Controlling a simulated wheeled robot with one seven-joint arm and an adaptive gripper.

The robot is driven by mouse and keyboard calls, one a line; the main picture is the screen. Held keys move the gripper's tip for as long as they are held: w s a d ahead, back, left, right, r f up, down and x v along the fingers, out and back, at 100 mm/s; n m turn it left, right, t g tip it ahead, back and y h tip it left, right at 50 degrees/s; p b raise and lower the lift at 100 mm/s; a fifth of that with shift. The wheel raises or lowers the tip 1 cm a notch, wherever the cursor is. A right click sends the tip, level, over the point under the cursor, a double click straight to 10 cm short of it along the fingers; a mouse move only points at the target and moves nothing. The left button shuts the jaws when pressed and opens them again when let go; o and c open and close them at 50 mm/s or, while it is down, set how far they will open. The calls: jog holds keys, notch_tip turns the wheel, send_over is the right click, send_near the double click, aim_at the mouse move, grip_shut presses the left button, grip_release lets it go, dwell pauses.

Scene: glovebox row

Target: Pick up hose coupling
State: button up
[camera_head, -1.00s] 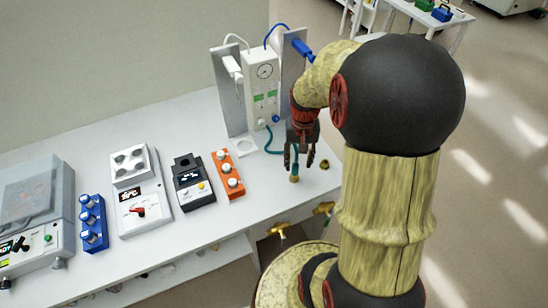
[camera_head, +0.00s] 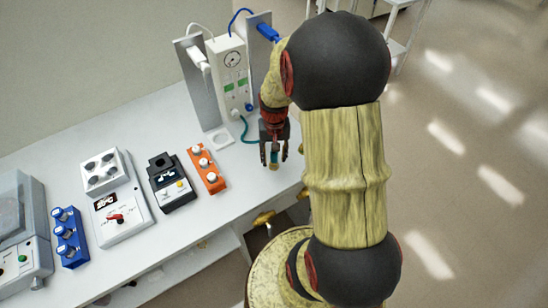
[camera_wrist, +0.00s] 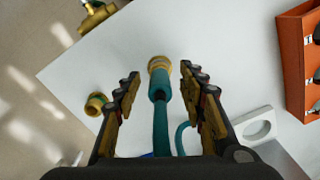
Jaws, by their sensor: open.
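The hose coupling is a brass fitting on the end of a teal hose. In the wrist view the hose coupling (camera_wrist: 159,65) lies between my two fingers, with small gaps on both sides. It also shows low between the fingertips in the head view (camera_head: 274,166). My gripper (camera_head: 274,160) points down at the bench, open around the coupling; the fingers also frame it in the wrist view (camera_wrist: 160,76). The teal hose (camera_wrist: 160,120) runs back toward my palm, where it is partly hidden.
The white bench (camera_head: 150,120) carries a gauge unit (camera_head: 234,75), an orange switch box (camera_head: 206,168), a black device (camera_head: 172,182) and a blue block (camera_head: 69,238). Another brass fitting (camera_wrist: 96,103) is left of my fingers in the wrist view. Brass valves sit along the front edge.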

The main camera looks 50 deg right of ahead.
jog(key=shift+c, duration=0.6)
grip_shut()
